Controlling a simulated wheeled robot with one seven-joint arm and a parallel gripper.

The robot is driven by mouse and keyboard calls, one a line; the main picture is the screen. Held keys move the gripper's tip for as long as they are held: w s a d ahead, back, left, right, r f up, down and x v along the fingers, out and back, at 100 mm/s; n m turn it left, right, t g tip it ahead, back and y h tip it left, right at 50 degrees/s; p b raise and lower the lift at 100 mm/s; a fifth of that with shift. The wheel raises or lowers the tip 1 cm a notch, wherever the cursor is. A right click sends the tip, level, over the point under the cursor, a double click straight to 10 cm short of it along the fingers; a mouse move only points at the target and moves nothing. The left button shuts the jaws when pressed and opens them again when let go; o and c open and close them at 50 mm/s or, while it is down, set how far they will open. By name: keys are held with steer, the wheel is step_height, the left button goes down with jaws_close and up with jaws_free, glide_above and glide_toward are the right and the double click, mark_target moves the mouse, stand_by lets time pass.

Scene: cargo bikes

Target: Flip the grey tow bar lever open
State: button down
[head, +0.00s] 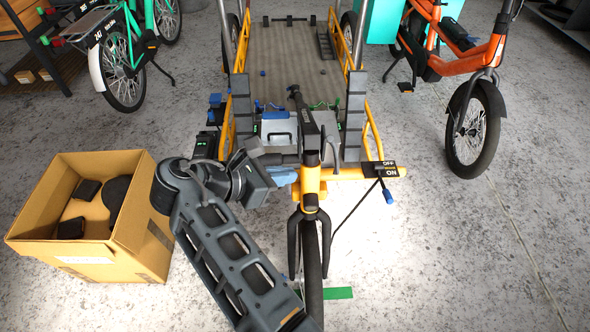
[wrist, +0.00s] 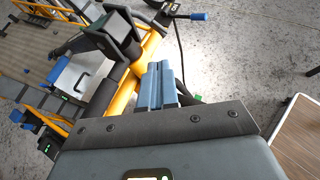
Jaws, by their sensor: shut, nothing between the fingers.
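A dark grey lever-like piece (head: 309,128) stands at the yellow tow bar head (head: 310,182) of the cargo trailer, above the front wheel. It also shows in the wrist view (wrist: 112,38), beside a yellow tube. I cannot tell for certain that it is the tow bar lever. My gripper (head: 287,176) is shut and empty, just left of the yellow head. In the wrist view its blue fingers (wrist: 161,84) lie together, close to the yellow tube; contact cannot be told. A thin lever with a blue tip (head: 388,196) hangs at the right, near an OFF/ON label (head: 384,168).
A cardboard box (head: 140,240) with dark items stands on the floor at left. The trailer's flat bed (head: 290,55) lies behind the tow bar. An orange bike (head: 465,65) stands at right, a green bike (head: 118,55) at back left. Floor at front right is clear.

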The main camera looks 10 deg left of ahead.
glide_toward(336, 167)
steer(key=f+x, duration=0.1)
steer(key=x, duration=0.4)
steer(key=shift+w+d+b, duration=0.4)
steer(key=shift+w+d, duration=0.05)
steer(key=shift+w, duration=0.1)
steer(key=shift+d+p, duration=0.1)
steer(key=shift+p, duration=0.2)
